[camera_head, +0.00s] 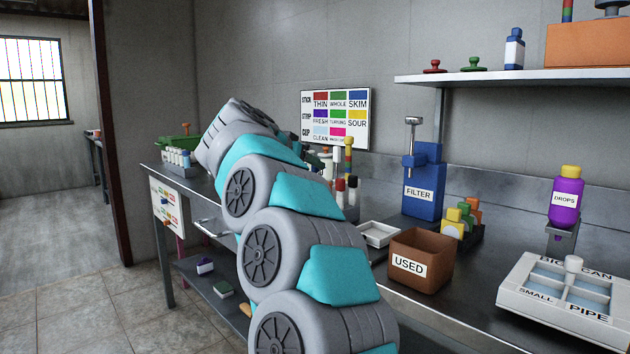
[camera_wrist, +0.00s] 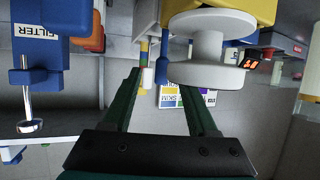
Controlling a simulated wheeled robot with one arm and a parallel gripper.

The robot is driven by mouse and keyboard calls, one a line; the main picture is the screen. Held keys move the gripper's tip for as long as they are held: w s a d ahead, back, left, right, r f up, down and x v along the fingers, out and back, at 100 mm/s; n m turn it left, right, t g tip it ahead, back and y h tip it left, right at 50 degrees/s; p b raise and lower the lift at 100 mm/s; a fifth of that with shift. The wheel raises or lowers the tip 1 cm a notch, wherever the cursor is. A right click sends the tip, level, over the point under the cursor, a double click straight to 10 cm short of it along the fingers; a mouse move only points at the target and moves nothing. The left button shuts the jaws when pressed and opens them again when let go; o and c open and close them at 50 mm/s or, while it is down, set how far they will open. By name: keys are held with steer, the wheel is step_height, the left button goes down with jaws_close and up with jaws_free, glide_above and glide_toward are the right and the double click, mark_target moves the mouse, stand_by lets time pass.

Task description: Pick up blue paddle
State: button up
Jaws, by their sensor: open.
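I cannot make out a blue paddle for certain in either view. In the wrist view, a narrow blue piece (camera_wrist: 162,68) shows between my fingers, partly behind a white spool-shaped thing; I cannot tell whether it is the paddle. My gripper (camera_wrist: 162,80) has two dark green fingers that stand apart, with nothing held between them. The white spool-shaped thing (camera_wrist: 208,73) is large in view by the right finger, under a yellow part. In the head view my own arm hides most of my gripper and part of the bench behind it.
The bench holds a blue FILTER stand (camera_head: 423,190), a brown USED box (camera_head: 420,262), a small white tray (camera_head: 377,234), coloured bottles in a black rack (camera_head: 470,222) and a white BIG CAN/PIPE tray (camera_head: 520,290). A colour chart (camera_head: 336,118) hangs on the wall. A shelf (camera_head: 520,77) juts out above.

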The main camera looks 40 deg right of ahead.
steer(key=x, duration=0.5)
steer(key=shift+w+a+f+b, duration=0.15)
steer(key=shift+b, duration=0.15)
jaws_close()
